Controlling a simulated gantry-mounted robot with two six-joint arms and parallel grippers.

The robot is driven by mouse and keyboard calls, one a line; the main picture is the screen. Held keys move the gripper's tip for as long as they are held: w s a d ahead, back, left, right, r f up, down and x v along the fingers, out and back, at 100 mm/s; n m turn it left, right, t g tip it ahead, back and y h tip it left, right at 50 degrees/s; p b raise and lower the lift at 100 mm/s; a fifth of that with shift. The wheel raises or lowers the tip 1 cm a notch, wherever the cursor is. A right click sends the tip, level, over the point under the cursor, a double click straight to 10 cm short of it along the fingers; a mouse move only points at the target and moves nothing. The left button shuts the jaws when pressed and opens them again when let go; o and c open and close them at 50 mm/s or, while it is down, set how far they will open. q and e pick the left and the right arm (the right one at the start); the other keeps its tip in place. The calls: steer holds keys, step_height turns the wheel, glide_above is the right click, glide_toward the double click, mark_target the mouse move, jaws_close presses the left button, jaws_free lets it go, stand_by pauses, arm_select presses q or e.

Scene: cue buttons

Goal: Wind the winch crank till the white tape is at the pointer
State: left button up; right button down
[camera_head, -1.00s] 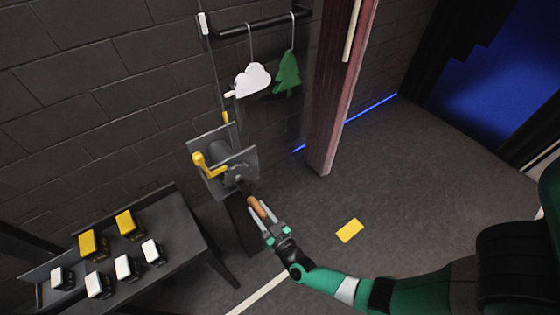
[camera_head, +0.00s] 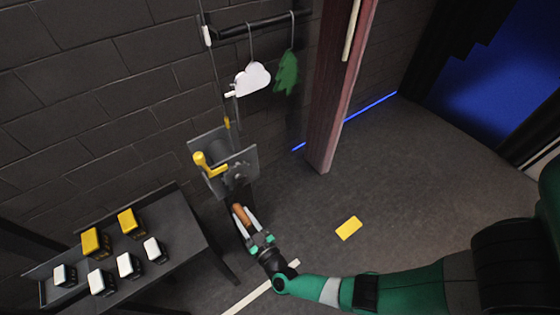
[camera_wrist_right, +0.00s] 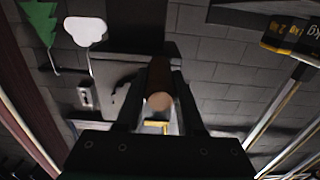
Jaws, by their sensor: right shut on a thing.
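The grey winch (camera_head: 222,160) is fixed by the wall, with a yellow lever (camera_head: 208,164) on its left side. The brown crank handle (camera_head: 241,216) is below it, and shows end-on in the right wrist view (camera_wrist_right: 160,88). My right gripper (camera_head: 245,222) is shut on the handle, a finger on each side. A rope rises from the winch, with white tape (camera_head: 207,36) high up, clearly above the small cream pointer (camera_head: 231,94). A yellow mark (camera_head: 227,122) is lower on the rope. My left gripper is not in view.
A white cloud (camera_head: 252,79) and a green tree (camera_head: 287,72) hang from a dark bar. A reddish post (camera_head: 338,110) stands to the right. A dark table (camera_head: 188,235) at lower left holds several yellow-topped and white-topped blocks. A yellow card (camera_head: 348,229) lies on open floor.

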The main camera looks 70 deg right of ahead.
steer(key=shift+w+r, duration=0.1)
steer(key=shift+w+a+r+p, duration=0.15)
steer(key=shift+a+r+p, duration=0.05)
steer(key=shift+r+p, duration=0.1)
steer(key=a, duration=0.1)
steer(key=w+a+r+p, duration=0.1)
steer(key=a+r, duration=0.1)
steer(key=shift+w+a+r+p, duration=0.1)
steer(key=shift+w+r+p, duration=0.05)
steer(key=shift+w+p, duration=0.25)
